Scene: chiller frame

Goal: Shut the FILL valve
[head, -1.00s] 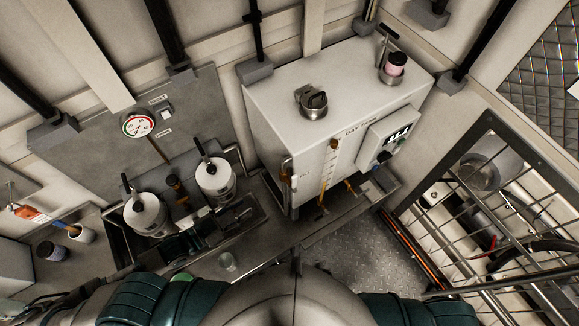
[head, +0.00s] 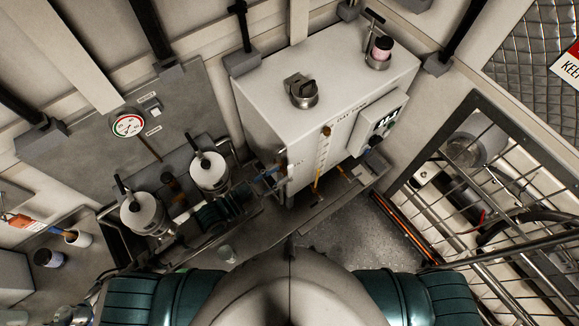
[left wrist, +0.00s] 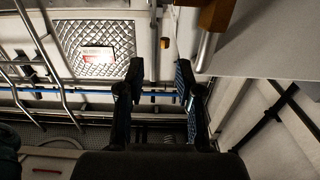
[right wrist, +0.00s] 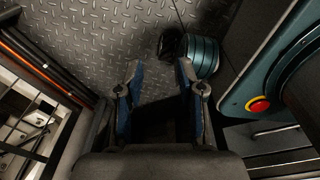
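The white day tank (head: 300,125) stands in the middle of the head view. A valve fitting (head: 282,160) is on its left front edge, mostly hidden by my left gripper (head: 266,175), whose blue fingers are close beside it. I cannot read a FILL label. In the left wrist view, my left gripper (left wrist: 160,85) is open and nothing shows between its fingers. A brass-coloured body (left wrist: 215,14) and a grey metal lever (left wrist: 206,50) are just beyond and right of its right finger, apparently apart from it. My right gripper (right wrist: 158,85) is open and empty above the floor.
Two white canisters (head: 142,213) stand left of the tank, close to my left arm. A sight tube (head: 324,158) and a display box (head: 378,124) are on the tank front. A barred frame (head: 490,190) stands at right. The chequer-plate floor (right wrist: 110,40) below my right gripper is partly clear.

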